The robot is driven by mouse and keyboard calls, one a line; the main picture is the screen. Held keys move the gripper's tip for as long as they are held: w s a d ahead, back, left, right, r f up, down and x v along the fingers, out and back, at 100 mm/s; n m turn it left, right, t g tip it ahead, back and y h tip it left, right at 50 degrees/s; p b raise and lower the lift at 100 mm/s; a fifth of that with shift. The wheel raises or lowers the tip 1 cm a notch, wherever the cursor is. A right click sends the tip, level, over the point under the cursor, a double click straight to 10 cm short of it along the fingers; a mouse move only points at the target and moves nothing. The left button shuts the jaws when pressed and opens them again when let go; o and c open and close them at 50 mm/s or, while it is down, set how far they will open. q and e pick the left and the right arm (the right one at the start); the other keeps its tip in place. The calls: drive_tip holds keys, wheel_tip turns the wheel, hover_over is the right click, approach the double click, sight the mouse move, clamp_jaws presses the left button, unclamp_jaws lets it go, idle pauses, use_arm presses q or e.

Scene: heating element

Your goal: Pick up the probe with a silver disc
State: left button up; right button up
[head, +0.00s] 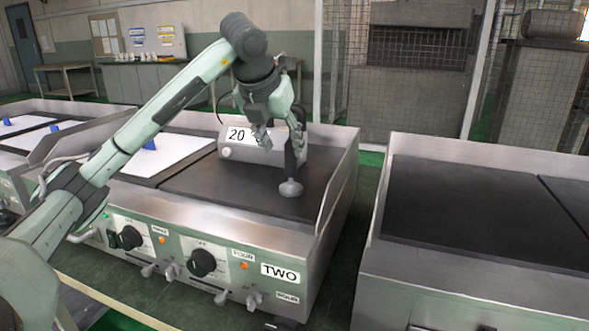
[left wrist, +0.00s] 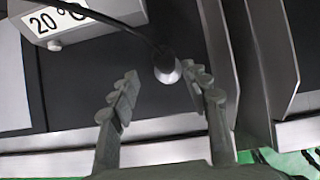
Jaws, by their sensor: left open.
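The probe (head: 290,187) stands on the dark hotplate with its silver disc down and a dark handle above. In the left wrist view the probe (left wrist: 167,69) shows from above as a dark and silver round end, with a black cable running to it. My left gripper (head: 281,138) is open above the hotplate, at the probe's upper part. In the left wrist view my left gripper (left wrist: 160,82) has its fingers spread, with the probe near the tip gap, closer to the right finger. I cannot tell whether they touch. My right gripper is not in view.
A display box reading 20 (head: 258,148) stands behind the probe on the hotplate (head: 225,182). A raised metal side wall (head: 338,180) borders it on the right. Knobs (head: 202,263) line the front. Another griddle (head: 460,205) stands right, across a gap.

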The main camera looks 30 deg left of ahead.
sight(288, 155)
use_arm(q)
drive_tip(key=x, duration=0.6)
drive_tip(key=shift+d+f, duration=0.15)
drive_tip(key=shift+d, duration=0.25)
clamp_jaws()
